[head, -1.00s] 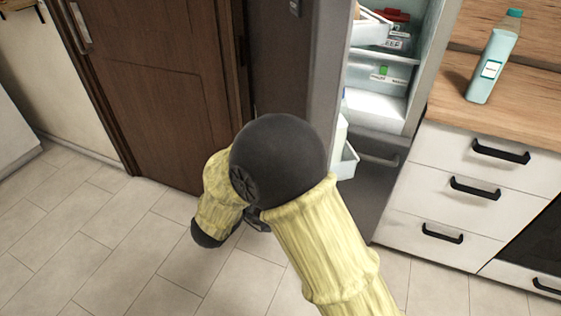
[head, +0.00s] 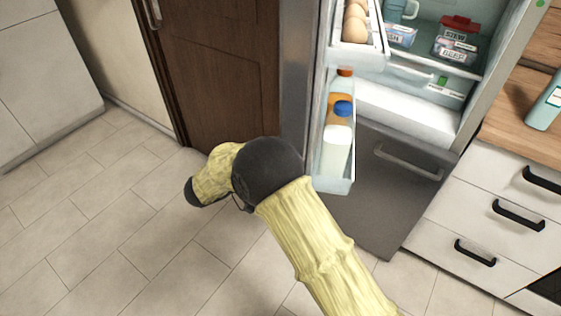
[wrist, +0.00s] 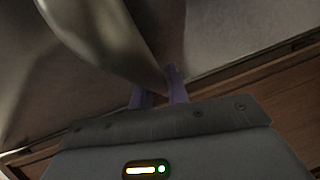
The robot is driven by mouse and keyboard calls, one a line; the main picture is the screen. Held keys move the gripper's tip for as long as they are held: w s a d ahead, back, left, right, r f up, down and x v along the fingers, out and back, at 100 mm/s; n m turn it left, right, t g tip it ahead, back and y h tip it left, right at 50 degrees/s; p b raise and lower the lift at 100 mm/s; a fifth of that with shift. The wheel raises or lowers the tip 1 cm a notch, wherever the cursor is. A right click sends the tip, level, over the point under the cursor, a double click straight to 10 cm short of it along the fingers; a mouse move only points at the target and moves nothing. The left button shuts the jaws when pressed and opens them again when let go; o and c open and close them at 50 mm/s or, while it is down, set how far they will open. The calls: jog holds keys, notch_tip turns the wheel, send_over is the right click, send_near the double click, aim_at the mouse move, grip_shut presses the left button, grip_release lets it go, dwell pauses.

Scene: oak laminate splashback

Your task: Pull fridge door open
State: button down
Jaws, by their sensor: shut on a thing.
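The fridge door (head: 296,75) stands wide open, seen nearly edge-on in the head view. Its inner bins hold eggs (head: 355,22) and bottles (head: 338,135). The fridge interior (head: 415,105) is exposed to the right of the door. In the wrist view, the curved metal door handle (wrist: 110,42) runs down to my gripper (wrist: 158,90). Its purple fingers are shut on the handle near its end. In the head view my arm hides the lower door edge, and the gripper and handle are not visible there.
A closed dark lower drawer (head: 385,190) sits under the fridge compartment. White drawers (head: 480,205) and a wooden counter with a bottle (head: 548,100) are at right. A brown wooden door (head: 220,70) stands behind at left. The tiled floor (head: 110,225) at left is clear.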

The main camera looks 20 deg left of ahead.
jog(key=a+m+g+h+p, duration=0.1)
jog(key=a+m+h+p, duration=0.1)
jog(key=a, duration=0.5)
jog(key=shift+w+a+g, duration=0.25)
jog(key=shift+w+g, duration=0.05)
jog(key=shift+g, duration=0.1)
jog(key=shift+f, duration=0.1)
jog(key=shift+d+h, duration=0.1)
jog(key=shift+h, duration=0.2)
jog(key=c, duration=1.4)
grip_release()
jog(key=shift+o, duration=0.2)
jog(key=shift+s, duration=0.1)
jog(key=v, duration=0.7)
jog(key=shift+a+b, duration=0.25)
jog(key=shift+b, duration=0.05)
